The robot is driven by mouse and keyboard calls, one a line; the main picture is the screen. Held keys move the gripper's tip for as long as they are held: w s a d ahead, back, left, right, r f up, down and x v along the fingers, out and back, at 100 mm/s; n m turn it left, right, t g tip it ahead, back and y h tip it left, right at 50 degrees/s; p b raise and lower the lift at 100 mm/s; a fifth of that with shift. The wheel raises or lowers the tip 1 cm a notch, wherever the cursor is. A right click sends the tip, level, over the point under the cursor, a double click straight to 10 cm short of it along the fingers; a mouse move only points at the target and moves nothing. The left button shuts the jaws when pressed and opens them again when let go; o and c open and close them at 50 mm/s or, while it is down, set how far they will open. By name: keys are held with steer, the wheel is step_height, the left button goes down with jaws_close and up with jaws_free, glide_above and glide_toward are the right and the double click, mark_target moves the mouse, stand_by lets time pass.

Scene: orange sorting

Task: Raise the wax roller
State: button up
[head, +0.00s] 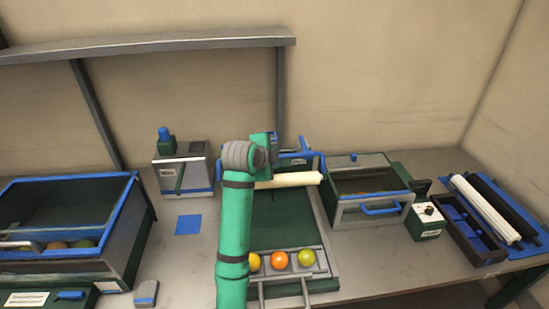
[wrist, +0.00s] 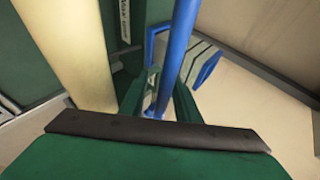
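The wax roller is a cream cylinder (head: 292,180) lying crosswise above the back of a green board in the head view. It shows large at the left of the wrist view (wrist: 70,45). A blue bar (head: 300,153) stands behind the roller, and a blue rod (wrist: 180,45) runs down the middle of the wrist view. My gripper (wrist: 160,105) has its green fingers on either side of the blue rod's lower end. Whether they press on it I cannot tell. In the head view my arm hides the roller's left end and the fingertips.
A tray with three fruits (head: 286,249) sits at the board's front. A glass-lidded box (head: 365,215) stands close right, with a small white-topped device (head: 425,222) beyond it. A grey box (head: 183,170) stands left. A blue-rimmed bin (head: 125,225) fills the far left. A shelf (head: 150,43) hangs above.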

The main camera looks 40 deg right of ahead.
steer(key=v, duration=1)
steer(key=shift+s+a+r, duration=0.2)
steer(key=shift+a+r, duration=0.05)
steer(key=shift+w, duration=0.1)
stand_by(0.3)
